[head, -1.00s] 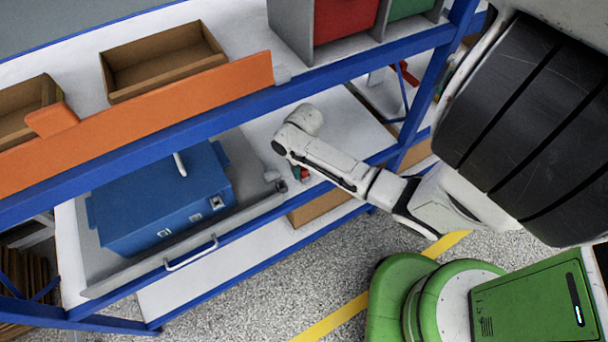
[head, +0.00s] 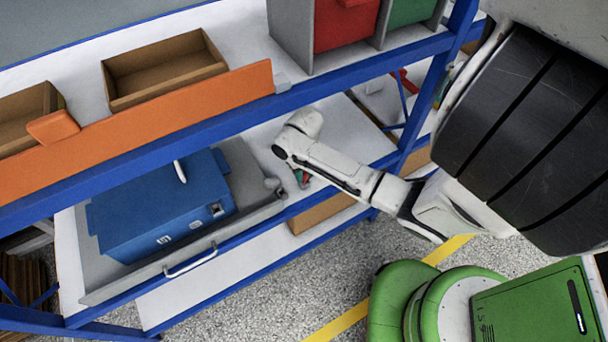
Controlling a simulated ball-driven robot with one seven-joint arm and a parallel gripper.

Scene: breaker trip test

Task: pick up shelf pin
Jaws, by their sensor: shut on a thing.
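My white arm (head: 335,165) reaches in from the right to the shelf rack, and its visible end (head: 303,122) is just under the front edge of the upper shelf. I cannot make out a shelf pin for certain. A small grey piece (head: 272,184) is at the right end of the grey drawer, but I cannot tell what it is.
The blue upper beam (head: 215,118) runs close above my arm. A blue box (head: 160,210) sits in the grey drawer with a handle (head: 190,262). An orange strip (head: 150,115), brown trays (head: 165,68) and a red bin (head: 340,22) are above. A small red-green item (head: 302,178) is beside my arm.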

